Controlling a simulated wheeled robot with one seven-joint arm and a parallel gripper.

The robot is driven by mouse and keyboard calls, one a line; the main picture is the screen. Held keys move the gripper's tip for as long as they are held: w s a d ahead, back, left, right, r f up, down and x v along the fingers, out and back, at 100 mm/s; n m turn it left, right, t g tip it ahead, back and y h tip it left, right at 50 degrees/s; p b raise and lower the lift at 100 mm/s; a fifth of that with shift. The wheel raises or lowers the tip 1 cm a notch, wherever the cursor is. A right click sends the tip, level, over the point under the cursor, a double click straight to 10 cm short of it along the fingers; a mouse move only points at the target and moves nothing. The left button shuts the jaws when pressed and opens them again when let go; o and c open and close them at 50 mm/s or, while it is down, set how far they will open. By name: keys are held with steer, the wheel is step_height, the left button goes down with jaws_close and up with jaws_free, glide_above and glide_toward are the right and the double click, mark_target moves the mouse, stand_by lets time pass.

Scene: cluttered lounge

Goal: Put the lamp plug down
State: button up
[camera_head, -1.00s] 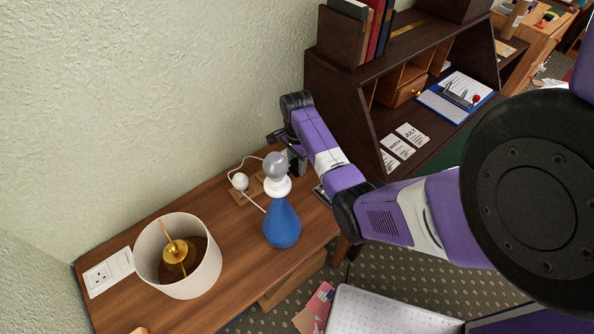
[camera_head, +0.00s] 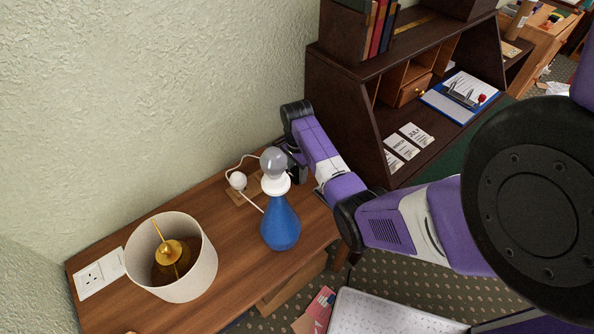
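A lamp with a blue base (camera_head: 281,224), white collar and bare grey bulb (camera_head: 273,162) stands on the wooden side table (camera_head: 222,230). A white cord runs from its base to a round white piece (camera_head: 238,181) on a small wooden block. From there the cord loops up and right and passes out of sight behind the bulb, near my gripper. My gripper (camera_head: 294,170) is low over the table's back right, just behind the lamp. The bulb and my wrist hide most of its fingers. I cannot make out the plug or whether the fingers are closed on it.
A white lampshade (camera_head: 204,268) with a gold fitting stands front left on the table. A white wall socket plate (camera_head: 98,274) is at the far left. A dark desk (camera_head: 345,112) with books, cards and a clipboard stands close on the right. The table's middle is clear.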

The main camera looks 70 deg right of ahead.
mark_target(297, 170)
steer(key=shift+o, duration=0.9)
step_height(297, 170, up, 13)
stand_by(0.4)
